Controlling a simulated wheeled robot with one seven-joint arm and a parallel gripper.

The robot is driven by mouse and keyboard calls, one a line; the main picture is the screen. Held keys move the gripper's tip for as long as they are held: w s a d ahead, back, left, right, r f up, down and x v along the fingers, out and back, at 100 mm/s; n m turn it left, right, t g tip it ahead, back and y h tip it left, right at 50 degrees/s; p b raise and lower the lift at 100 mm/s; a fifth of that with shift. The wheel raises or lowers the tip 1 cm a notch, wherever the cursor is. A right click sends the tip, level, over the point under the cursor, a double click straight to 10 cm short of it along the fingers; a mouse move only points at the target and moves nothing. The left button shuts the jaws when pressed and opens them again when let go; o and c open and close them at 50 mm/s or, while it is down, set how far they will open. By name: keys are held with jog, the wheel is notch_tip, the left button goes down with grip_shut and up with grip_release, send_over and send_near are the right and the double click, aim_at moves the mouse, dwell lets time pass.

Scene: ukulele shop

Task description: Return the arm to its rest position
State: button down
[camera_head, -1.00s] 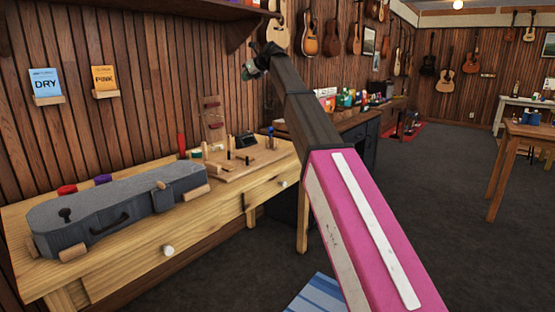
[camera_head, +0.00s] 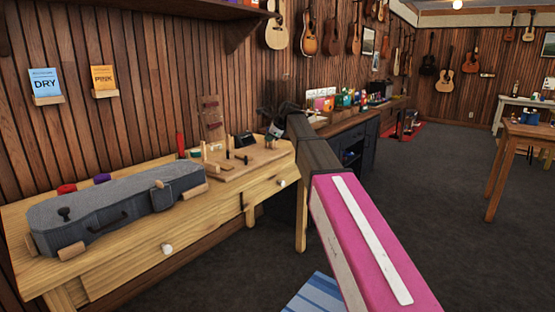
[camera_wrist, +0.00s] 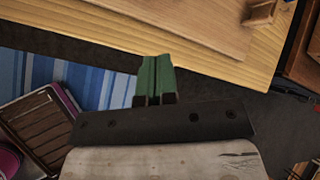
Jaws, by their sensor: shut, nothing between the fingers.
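My arm reaches forward from the lower right in the head view, with a pink link and a dark link. My gripper (camera_head: 277,128) is at its far end, small and dark, beyond the right end of the wooden workbench (camera_head: 140,262). In the wrist view my gripper (camera_wrist: 156,75) shows two green fingers pressed together with nothing between them. The fingers point toward the bench edge (camera_wrist: 215,75) and the dark floor, apart from any object that I can make out.
A grey ukulele case (camera_head: 110,212) lies on the bench, with a wooden board of tools (camera_head: 240,163) behind it. A dark cabinet (camera_head: 352,145) stands beyond. A blue striped rug (camera_head: 318,296) lies on the floor. Open floor (camera_head: 430,200) extends right, toward a wooden table (camera_head: 525,132).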

jog(key=s+d+f+n+g+h, duration=0.15)
jog(key=s+d+f+n, duration=0.25)
jog(key=s+d+f, duration=0.5)
jog(key=s+d+f+n+g+h, duration=0.15)
jog(key=s+f+n, duration=0.45)
jog(key=f, duration=0.7)
jog(key=s+d+f+n+g+h, duration=0.1)
jog(key=s+d+f+n+h, duration=0.15)
jog(key=s+d+f, duration=0.55)
jog(key=s+d+f+n+g, duration=0.1)
jog(key=s+d+f+n, duration=0.1)
jog(key=s+f, duration=0.3)
jog(key=s+d+f+n+g, duration=0.1)
jog(key=s+f+n, duration=0.3)
jog(key=s, duration=0.5)
notch_tip(320, 180, down, 2)
jog(key=shift+s+d+f+h, duration=0.15)
jog(key=shift+s+d+h, duration=0.25)
jog(key=shift+d, duration=0.1)
jog(key=shift+n, duration=0.25)
